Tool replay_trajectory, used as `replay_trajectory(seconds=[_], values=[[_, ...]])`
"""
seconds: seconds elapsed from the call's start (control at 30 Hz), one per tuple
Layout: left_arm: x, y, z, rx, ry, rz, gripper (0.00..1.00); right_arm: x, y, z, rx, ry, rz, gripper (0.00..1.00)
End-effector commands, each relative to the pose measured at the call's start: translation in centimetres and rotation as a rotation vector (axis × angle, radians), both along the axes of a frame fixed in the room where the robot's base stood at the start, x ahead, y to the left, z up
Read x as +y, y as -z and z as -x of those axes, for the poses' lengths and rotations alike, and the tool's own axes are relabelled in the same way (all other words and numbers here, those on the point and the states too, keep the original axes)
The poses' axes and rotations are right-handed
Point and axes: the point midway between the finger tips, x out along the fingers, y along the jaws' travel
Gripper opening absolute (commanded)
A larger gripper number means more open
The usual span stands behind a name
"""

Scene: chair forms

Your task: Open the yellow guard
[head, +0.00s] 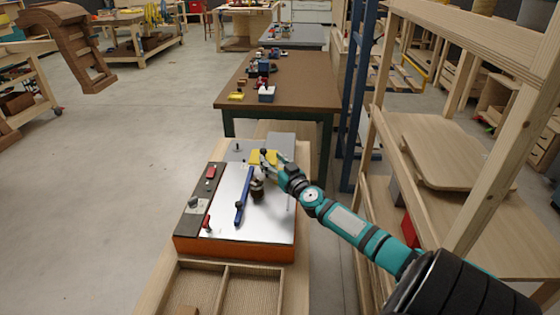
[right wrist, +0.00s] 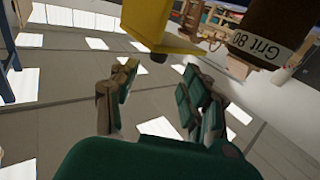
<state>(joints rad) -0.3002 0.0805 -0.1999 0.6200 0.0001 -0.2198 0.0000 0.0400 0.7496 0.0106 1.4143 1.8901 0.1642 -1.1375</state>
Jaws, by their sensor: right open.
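The yellow guard (head: 260,157) is at the far end of the silver-topped machine (head: 229,205), beside a dark upright spindle (head: 257,187). In the right wrist view the yellow guard (right wrist: 160,28) hangs at the top, next to a dark brown drum (right wrist: 280,30) marked "Grit 80". My right gripper (head: 270,165) reaches in from the right, close to the guard. In the right wrist view its fingers (right wrist: 160,85) are spread and empty, with the guard just beyond them. I cannot tell whether they touch it. My left gripper is not in view.
A blue bar (head: 243,196) lies across the machine's top. Red and dark controls (head: 210,173) line its left side. A wooden tray (head: 240,290) is in front. Wooden shelving (head: 440,150) crowds the right, and a brown table (head: 300,85) stands behind.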

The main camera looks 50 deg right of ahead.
Motion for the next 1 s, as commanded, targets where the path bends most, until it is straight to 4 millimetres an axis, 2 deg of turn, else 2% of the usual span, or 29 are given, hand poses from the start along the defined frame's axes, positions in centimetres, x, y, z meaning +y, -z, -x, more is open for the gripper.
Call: replay_trajectory(seconds=[0.1,0.33,1.0], values=[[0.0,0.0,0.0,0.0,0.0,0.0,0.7,0.6,0.1,2.0,0.004,-0.004,0.0,0.47],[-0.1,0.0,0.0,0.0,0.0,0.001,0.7,1.3,0.0,4.2,0.0,-0.001,-0.003,0.47],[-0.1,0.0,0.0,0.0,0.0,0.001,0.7,1.4,0.0,4.6,-0.002,0.0,-0.004,0.47]])
